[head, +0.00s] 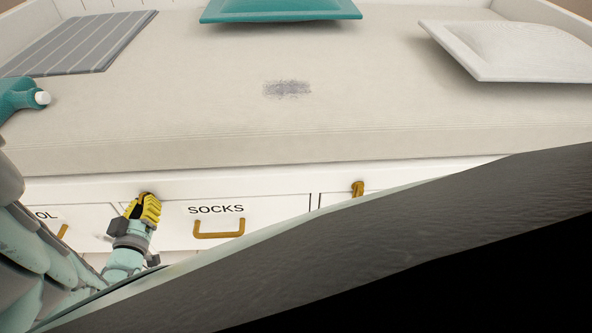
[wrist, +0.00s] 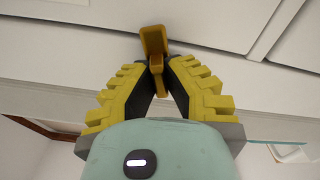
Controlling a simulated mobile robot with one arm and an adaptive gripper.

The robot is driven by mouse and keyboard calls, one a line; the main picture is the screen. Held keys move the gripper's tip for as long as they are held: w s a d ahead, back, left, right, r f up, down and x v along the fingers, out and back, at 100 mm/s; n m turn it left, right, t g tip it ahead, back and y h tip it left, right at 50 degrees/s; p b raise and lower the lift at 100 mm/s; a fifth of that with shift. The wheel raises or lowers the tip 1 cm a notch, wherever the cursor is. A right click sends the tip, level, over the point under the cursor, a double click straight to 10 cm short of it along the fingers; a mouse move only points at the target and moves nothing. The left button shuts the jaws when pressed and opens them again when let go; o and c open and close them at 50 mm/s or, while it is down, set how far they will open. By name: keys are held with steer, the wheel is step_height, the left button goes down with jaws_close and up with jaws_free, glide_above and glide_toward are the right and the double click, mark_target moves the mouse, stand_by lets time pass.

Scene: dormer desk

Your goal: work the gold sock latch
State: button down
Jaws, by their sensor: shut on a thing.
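The white sock drawer (head: 275,213) carries the word SOCKS and has a gold handle (head: 219,229) below the word. My gripper (head: 147,207) is at the upper left of this drawer front, with yellow ribbed fingers. In the wrist view my gripper (wrist: 157,75) has its fingertips closed on the gold sock latch (wrist: 154,40). The latch's upper plate sticks out above the fingertips. In the head view the fingers hide most of the latch.
Another drawer with a gold latch (head: 357,188) lies to the right. A drawer at the left has a partly hidden label ending in OL. The cushioned bench top (head: 250,110) overhangs the drawers. A dark surface (head: 400,230) blocks the lower right of the head view.

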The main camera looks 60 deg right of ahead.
steer(key=shift+f+m, duration=0.2)
steer(key=shift+m, duration=0.5)
stand_by(0.4)
steer(key=shift+s, duration=0.15)
steer(key=shift+m, duration=1.4)
stand_by(0.4)
steer(key=c, duration=1)
jaws_free()
steer(key=shift+w+d+r, duration=0.1)
steer(key=shift+w+r, duration=0.05)
steer(key=shift+w, duration=0.05)
